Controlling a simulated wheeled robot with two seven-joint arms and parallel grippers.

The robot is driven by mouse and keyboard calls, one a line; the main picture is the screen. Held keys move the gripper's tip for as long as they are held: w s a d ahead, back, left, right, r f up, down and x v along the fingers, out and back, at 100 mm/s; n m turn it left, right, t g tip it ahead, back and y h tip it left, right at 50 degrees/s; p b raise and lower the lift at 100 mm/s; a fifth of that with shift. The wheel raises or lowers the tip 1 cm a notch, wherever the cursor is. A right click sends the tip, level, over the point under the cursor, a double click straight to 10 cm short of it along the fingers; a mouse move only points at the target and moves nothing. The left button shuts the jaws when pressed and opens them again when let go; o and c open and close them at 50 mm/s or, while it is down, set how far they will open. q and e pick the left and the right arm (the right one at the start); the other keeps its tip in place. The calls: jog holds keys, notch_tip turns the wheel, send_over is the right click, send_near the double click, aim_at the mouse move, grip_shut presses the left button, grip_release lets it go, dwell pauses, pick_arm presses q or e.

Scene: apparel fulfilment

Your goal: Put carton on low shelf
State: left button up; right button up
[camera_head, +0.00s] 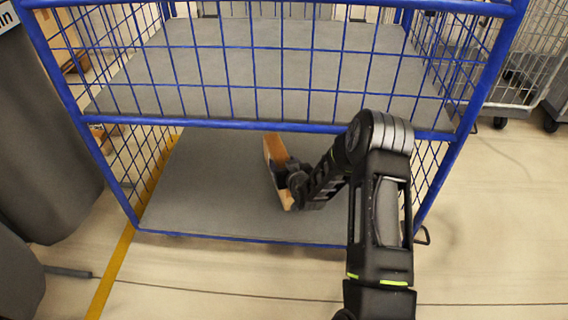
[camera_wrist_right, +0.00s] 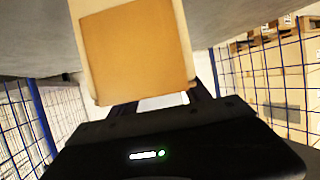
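The carton (camera_head: 277,158) is brown and stands tilted over the grey low shelf (camera_head: 215,190) of the blue wire cage trolley. My right gripper (camera_head: 287,177) reaches in under the upper shelf and has the carton between its fingers. In the right wrist view the carton (camera_wrist_right: 138,50) fills the upper middle, directly in front of the gripper (camera_wrist_right: 165,103). Whether the carton's lower edge touches the low shelf cannot be told. My left gripper is not in view.
Blue mesh walls close the sides. The low shelf is bare around the carton. Stacked cartons (camera_wrist_right: 275,60) show beyond the mesh.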

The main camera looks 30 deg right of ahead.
jog(key=o, duration=0.3)
jog(key=shift+o, duration=0.2)
jog(key=shift+r, duration=0.1)
jog(key=shift+s+r, duration=0.15)
jog(key=shift+r, duration=0.05)
jog(key=p+v, duration=0.5)
jog(key=v, duration=0.6)
jog(key=shift+s+a, duration=0.15)
jog(key=shift+s, duration=0.1)
jog(key=shift+r, duration=0.1)
